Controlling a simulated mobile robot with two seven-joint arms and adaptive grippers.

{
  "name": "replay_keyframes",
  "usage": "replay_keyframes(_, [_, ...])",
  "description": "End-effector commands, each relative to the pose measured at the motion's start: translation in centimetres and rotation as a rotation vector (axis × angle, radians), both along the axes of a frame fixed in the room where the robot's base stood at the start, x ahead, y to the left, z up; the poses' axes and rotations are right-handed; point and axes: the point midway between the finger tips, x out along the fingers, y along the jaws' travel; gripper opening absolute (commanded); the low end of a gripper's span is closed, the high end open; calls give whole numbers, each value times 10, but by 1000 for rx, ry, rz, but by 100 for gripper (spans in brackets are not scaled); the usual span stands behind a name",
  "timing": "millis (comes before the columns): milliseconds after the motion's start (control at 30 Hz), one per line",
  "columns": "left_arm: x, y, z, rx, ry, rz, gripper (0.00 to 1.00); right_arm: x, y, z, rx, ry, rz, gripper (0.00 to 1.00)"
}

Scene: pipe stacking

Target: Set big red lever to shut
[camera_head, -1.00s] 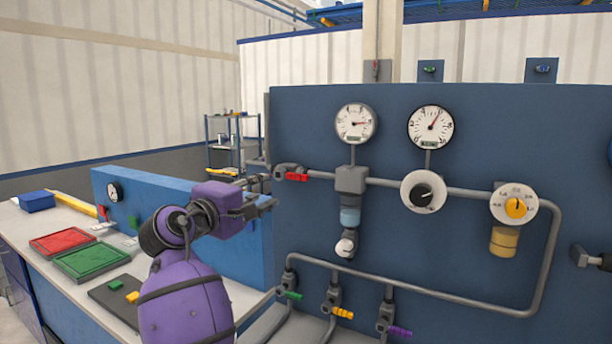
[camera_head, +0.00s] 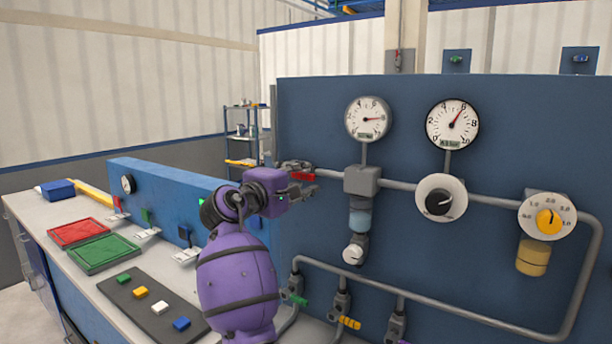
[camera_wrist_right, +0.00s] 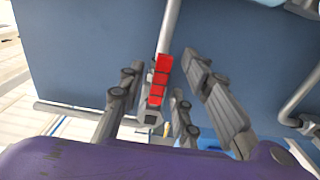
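The big red lever (camera_head: 301,176) sits on a grey valve at the left end of the upper pipe on the blue panel. In the right wrist view the red lever (camera_wrist_right: 159,80) lies roughly along the pipe, between my finger pairs. My right gripper (camera_head: 300,191) is at the lever in the head view, partly overlapping it. In the right wrist view my right gripper (camera_wrist_right: 168,88) is open, with a gap on each side of the lever; I cannot tell whether any finger touches it. My left gripper is not in view.
Two round gauges (camera_head: 368,118) and a black knob (camera_head: 439,202) are on the panel right of the lever. Small green and yellow valve handles (camera_head: 349,322) are on the lower pipe. A bench (camera_head: 75,276) with red and green trays stands at left.

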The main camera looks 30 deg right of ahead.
Motion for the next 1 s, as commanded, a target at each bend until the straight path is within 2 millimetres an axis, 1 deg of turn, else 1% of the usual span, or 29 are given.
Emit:
replay_keyframes(100, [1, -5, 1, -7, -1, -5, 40, 5, -11, 1, 0, -1, 1, 32])
replay_keyframes(200, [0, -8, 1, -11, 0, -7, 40, 7, -15, 1, 1, -2, 1, 32])
replay_keyframes(433, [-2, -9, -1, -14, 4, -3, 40, 7, -16, 0, 1, -1, 2, 32])
replay_keyframes(467, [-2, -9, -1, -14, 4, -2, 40, 7, -16, 0, 1, -1, 2, 30])
replay_keyframes(600, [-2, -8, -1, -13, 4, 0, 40, 7, -16, 0, 1, -1, 2, 12])
replay_keyframes(700, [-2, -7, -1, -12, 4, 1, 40, 7, -16, 0, 1, -1, 2, 0])
replay_keyframes(1000, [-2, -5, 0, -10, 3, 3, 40, 7, -15, 0, 1, -1, 2, 0])
